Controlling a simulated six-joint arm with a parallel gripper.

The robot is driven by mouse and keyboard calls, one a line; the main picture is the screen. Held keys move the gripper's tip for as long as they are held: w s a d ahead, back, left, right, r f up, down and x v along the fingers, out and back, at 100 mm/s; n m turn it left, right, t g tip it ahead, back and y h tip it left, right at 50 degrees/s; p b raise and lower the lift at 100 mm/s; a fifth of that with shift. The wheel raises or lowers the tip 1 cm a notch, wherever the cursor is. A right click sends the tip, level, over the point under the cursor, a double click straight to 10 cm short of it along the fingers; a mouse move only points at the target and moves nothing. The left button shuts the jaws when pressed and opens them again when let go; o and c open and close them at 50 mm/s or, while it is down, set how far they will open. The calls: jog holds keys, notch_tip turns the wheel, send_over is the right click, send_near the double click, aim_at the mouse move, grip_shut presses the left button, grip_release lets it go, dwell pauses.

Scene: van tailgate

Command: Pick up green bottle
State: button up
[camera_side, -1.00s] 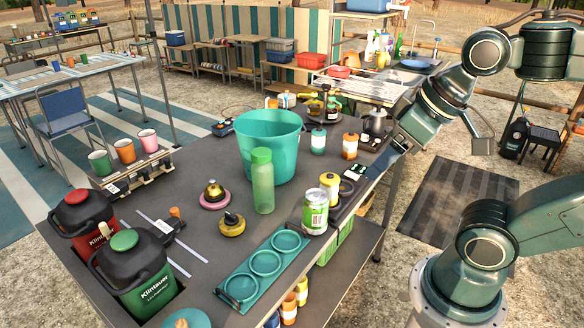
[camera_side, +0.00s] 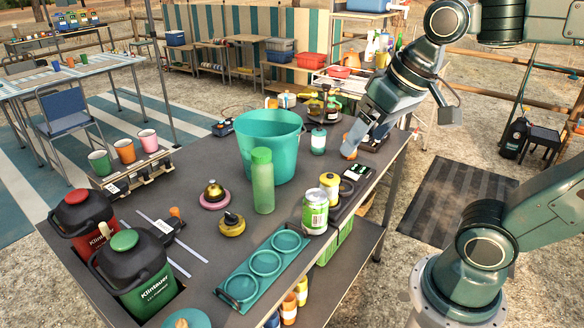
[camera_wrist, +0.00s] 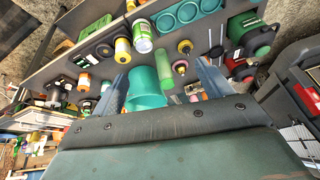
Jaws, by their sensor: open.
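The green bottle (camera_side: 263,182) stands upright on the dark table, just in front of the teal bucket (camera_side: 270,140). It is translucent with a green cap. In the wrist view the bottle (camera_wrist: 164,76) shows between the two fingers, beside the bucket (camera_wrist: 146,88). My gripper (camera_side: 352,150) is above the right side of the table, to the right of the bucket and apart from the bottle. In the wrist view my gripper (camera_wrist: 158,85) has its fingers spread wide, with nothing held between them.
A green-white can (camera_side: 315,212), a yellow-capped jar (camera_side: 329,187) and a teal ring tray (camera_side: 238,286) stand right and front of the bottle. Pink-based (camera_side: 213,194) and yellow (camera_side: 232,224) knobs sit left. Red (camera_side: 85,218) and green (camera_side: 134,278) canisters stand front left.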

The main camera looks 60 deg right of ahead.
jog(key=w+d+r+m+g, duration=0.1)
jog(key=w+r+m, duration=0.1)
jog(key=w+m, duration=0.35)
jog(key=m+g, duration=0.4)
jog(key=m, duration=0.5)
send_over(262, 152)
notch_tip(262, 152, down, 9)
jog(key=shift+s+r, duration=0.1)
jog(key=shift+f, duration=0.2)
jog(key=shift+f, duration=0.1)
jog(key=shift+f, duration=4.25)
jog(key=shift+w+d+f, duration=0.1)
jog(key=shift+f, duration=1.2)
jog(key=shift+w+f, duration=0.1)
jog(key=shift+f, duration=1.15)
